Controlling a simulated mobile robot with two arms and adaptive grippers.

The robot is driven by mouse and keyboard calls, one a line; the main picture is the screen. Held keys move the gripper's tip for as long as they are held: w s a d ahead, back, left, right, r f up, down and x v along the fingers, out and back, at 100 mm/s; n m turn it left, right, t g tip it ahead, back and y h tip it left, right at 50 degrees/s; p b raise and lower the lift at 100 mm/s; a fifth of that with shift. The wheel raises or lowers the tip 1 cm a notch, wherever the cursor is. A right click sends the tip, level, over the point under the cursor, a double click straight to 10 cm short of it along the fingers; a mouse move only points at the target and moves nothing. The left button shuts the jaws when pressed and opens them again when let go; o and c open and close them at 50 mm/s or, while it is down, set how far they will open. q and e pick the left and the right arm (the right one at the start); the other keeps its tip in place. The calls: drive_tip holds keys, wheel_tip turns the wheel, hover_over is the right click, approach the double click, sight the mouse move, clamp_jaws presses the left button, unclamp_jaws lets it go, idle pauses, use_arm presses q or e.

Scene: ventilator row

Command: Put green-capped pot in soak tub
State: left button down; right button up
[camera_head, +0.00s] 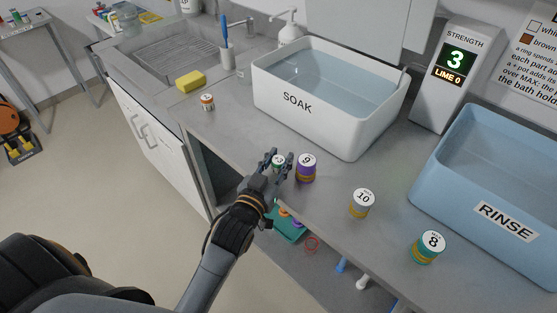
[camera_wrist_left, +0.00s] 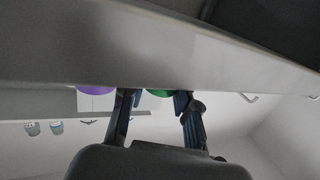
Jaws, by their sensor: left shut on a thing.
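My left gripper (camera_head: 277,168) is at the front edge of the counter, its fingers shut around a small green pot with a pale top, the green-capped pot (camera_head: 278,159). The fingers hide most of that pot. In the left wrist view, a bit of the green pot (camera_wrist_left: 159,92) shows between the fingertips (camera_wrist_left: 152,98), below the counter edge. The white soak tub (camera_head: 340,130), marked SOAK and holding water, stands behind the gripper, up and right of it. My right gripper is not in view.
A purple pot marked 9 (camera_head: 306,168) stands close right of the gripper. Pots marked 10 (camera_head: 361,204) and 8 (camera_head: 427,248) stand further right, before the blue rinse tub (camera_head: 470,185). An orange-banded pot (camera_head: 207,102) and yellow sponge (camera_head: 190,80) lie left of the soak tub.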

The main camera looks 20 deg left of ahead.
use_arm(q)
drive_tip(key=shift+f, duration=0.2)
drive_tip(key=c, duration=1.4)
unclamp_jaws()
drive_tip(key=shift+o, duration=0.5)
drive_tip(key=shift+s+r, duration=0.1)
drive_tip(key=shift+s, duration=0.05)
